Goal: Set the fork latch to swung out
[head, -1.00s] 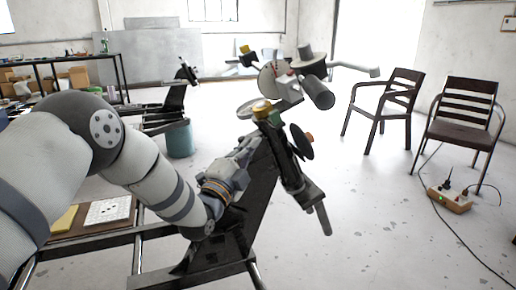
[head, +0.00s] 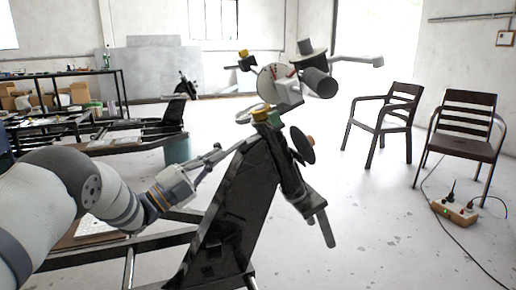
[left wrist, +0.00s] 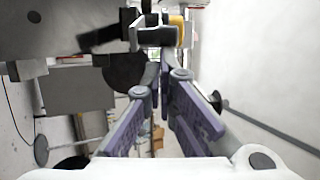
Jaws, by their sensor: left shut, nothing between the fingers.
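A dark suspension stand (head: 232,215) leans up to the right in the middle of the head view. A yellow cap (head: 261,112) and a green block sit at its top. I cannot tell for sure which part is the fork latch. My left gripper (head: 218,152) is left of the stand's upper part, its fingers pointing up and right; contact is unclear. In the left wrist view its purple-padded fingers (left wrist: 164,58) converge, shut with nothing held. A grey metal bracket (left wrist: 152,38) and a yellow part (left wrist: 177,31) show just beyond the fingertips. My right gripper is not seen.
Two chairs (head: 384,120) (head: 462,135) and a power strip (head: 455,211) are farther right. Open floor lies between.

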